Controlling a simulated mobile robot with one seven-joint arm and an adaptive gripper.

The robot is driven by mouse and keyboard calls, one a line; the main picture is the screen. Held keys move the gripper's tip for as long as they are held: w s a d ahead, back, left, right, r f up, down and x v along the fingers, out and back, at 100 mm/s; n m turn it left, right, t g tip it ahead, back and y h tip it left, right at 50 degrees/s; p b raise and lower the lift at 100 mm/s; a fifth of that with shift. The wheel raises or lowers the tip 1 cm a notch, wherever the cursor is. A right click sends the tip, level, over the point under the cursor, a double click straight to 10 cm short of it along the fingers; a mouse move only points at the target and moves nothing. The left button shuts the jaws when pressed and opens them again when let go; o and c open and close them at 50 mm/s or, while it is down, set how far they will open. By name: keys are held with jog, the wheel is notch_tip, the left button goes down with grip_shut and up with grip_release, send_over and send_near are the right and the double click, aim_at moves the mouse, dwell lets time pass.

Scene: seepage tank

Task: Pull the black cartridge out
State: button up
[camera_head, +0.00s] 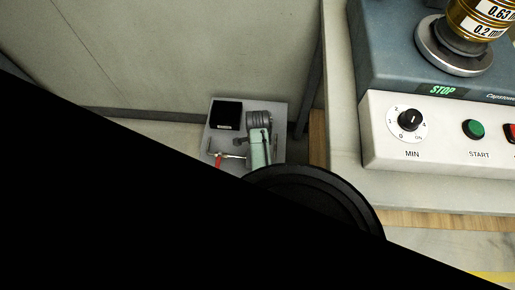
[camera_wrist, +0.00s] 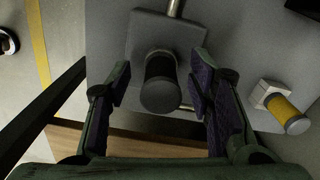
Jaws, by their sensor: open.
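The black cartridge (camera_wrist: 160,68) shows in the wrist view as a short cylinder with a black band and a dark grey end cap. It sticks out of a grey block (camera_wrist: 175,31), with its cap toward the camera. My gripper (camera_wrist: 159,82) is open, with one finger on each side of the cartridge and a visible gap on both sides. I cannot tell how deep the fingers reach along it. In the head view a large black shape covers the lower left, and I cannot make out the cartridge or the jaws.
A yellow-banded cylinder (camera_wrist: 282,108) in a pale block stands right of the jaws. A metal pipe (camera_wrist: 175,8) rises behind the grey block. In the head view, a small grey platform (camera_head: 278,108) bears a black box (camera_head: 226,114); a control unit (camera_head: 440,140) stands at right.

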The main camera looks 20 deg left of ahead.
jog(key=shift+c, duration=0.5)
grip_shut()
dwell(0.6)
dwell(0.7)
jog(key=shift+r+p, duration=0.2)
jog(key=shift+p, duration=0.1)
dwell(0.6)
